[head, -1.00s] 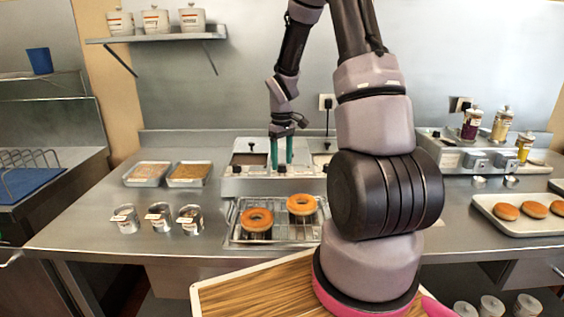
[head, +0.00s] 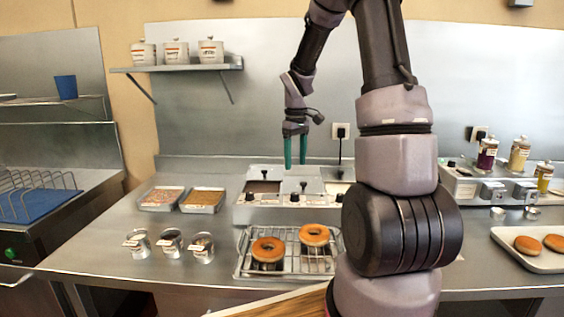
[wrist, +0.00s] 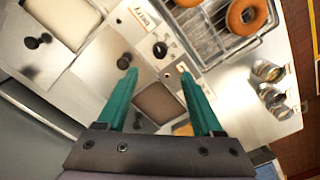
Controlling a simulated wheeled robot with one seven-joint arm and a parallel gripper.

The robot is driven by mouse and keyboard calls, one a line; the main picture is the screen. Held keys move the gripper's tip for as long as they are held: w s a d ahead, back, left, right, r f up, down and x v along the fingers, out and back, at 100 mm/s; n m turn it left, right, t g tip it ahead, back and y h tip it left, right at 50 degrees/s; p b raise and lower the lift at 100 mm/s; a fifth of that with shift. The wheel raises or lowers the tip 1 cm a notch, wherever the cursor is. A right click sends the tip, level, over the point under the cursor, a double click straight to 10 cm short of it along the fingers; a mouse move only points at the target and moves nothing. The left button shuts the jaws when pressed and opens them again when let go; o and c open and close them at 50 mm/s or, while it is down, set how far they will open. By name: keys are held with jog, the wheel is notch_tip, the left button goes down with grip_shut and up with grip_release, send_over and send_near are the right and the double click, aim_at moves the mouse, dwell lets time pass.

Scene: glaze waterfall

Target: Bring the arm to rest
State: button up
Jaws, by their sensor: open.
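My gripper (head: 295,163) hangs from my arm in the head view, green fingers pointing down, above the steel glaze unit (head: 290,200) at the back of the counter. In the wrist view my gripper (wrist: 158,75) shows its two green fingers spread apart, with nothing between them except the glaze unit below. Two ring doughnuts, the left one (head: 268,250) and the right one (head: 314,235), sit on a wire rack (head: 243,262) in front of the unit. My arm's larger links cover the counter right of the rack.
Two topping trays (head: 161,199) and several small tins (head: 171,242) stand left of the unit. A tray with doughnuts (head: 545,262) and several bottles (head: 519,153) are at the right. A wall shelf (head: 190,68) holds white jars.

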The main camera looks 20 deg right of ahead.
jog(key=s+a+r+m+t+y, duration=0.1)
jog(key=s+a+r+m+t, duration=0.2)
jog(key=s+r, duration=0.6)
jog(key=s+a+r+m+t+y, duration=0.1)
jog(key=s+a+r+m+t, duration=0.3)
jog(key=s+r, duration=0.6)
jog(key=s+a+m, duration=0.1)
jog(key=s, duration=0.2)
jog(key=shift+s+r+m, duration=0.2)
jog(key=shift+r+m, duration=0.05)
jog(key=shift+m, duration=0.15)
